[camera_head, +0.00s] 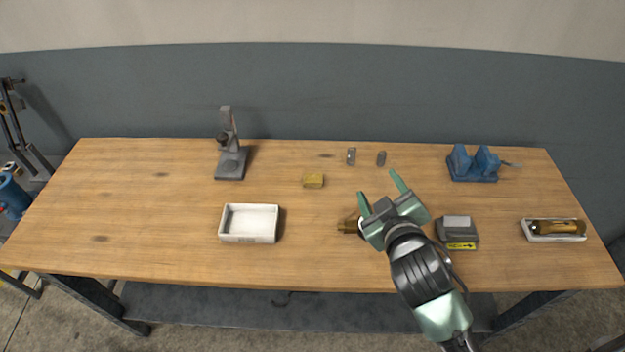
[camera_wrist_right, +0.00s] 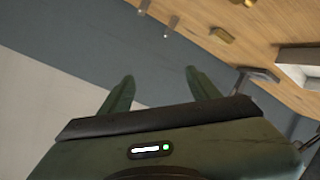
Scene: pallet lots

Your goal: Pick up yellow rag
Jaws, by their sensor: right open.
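My left gripper is not in view.
Grey cylinders (camera_head: 351,156) stand behind the gripper's fingers. A brass part (camera_head: 348,226) lies beside the right gripper, partly hidden. A white tray (camera_head: 249,238), a grey stand (camera_head: 231,163), a blue holder (camera_head: 473,178) and a grey device (camera_head: 457,229) stand around. The table's left side is clear.

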